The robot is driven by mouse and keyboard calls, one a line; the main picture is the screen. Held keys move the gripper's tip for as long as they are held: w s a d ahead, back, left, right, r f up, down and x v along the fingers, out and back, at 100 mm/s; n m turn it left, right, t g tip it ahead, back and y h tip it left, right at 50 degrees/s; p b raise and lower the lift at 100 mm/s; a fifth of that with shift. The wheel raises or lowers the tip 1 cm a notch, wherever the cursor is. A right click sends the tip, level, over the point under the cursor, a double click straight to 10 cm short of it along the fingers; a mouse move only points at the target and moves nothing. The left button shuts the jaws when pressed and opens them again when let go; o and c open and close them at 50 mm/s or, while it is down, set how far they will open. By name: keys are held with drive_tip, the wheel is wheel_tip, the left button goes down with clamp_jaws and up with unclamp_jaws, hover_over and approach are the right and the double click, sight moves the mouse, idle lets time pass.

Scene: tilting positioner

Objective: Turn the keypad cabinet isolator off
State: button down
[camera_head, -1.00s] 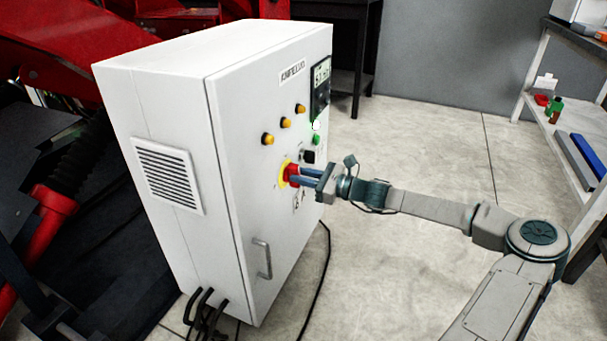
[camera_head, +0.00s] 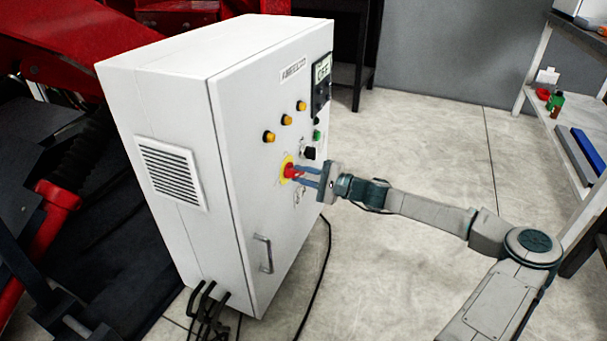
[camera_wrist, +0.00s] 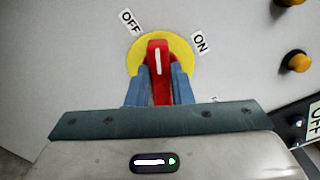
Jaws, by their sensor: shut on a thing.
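The red isolator handle (camera_head: 290,171) sits on a yellow round plate (camera_head: 285,163) on the white keypad cabinet's (camera_head: 240,150) door. My gripper (camera_head: 304,174) reaches it from the right, with its blue fingers shut on the handle. In the wrist view, the handle (camera_wrist: 158,60) stands between the two fingers, its white line close to upright. The line points between the OFF label (camera_wrist: 130,22) and the ON label (camera_wrist: 200,42). The cabinet's display (camera_head: 322,70) reads OFF.
Amber lamps (camera_head: 286,120), a green button (camera_head: 317,135) and a black knob (camera_head: 309,153) sit above the handle. A door pull (camera_head: 264,253) is lower down. Black cables (camera_head: 207,310) leave the cabinet's base. A shelf (camera_head: 570,130) stands far right, with open floor between.

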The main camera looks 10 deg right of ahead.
drive_tip(key=n, duration=0.3)
drive_tip(key=n+b, duration=0.1)
drive_tip(key=n, duration=0.1)
drive_tip(key=shift+f, duration=0.25)
drive_tip(key=shift+n, duration=0.3)
drive_tip(key=c, duration=1.3)
unclamp_jaws()
drive_tip(key=p+v, duration=0.3)
drive_tip(key=v, duration=1.1)
drive_tip(key=shift+p, duration=0.4)
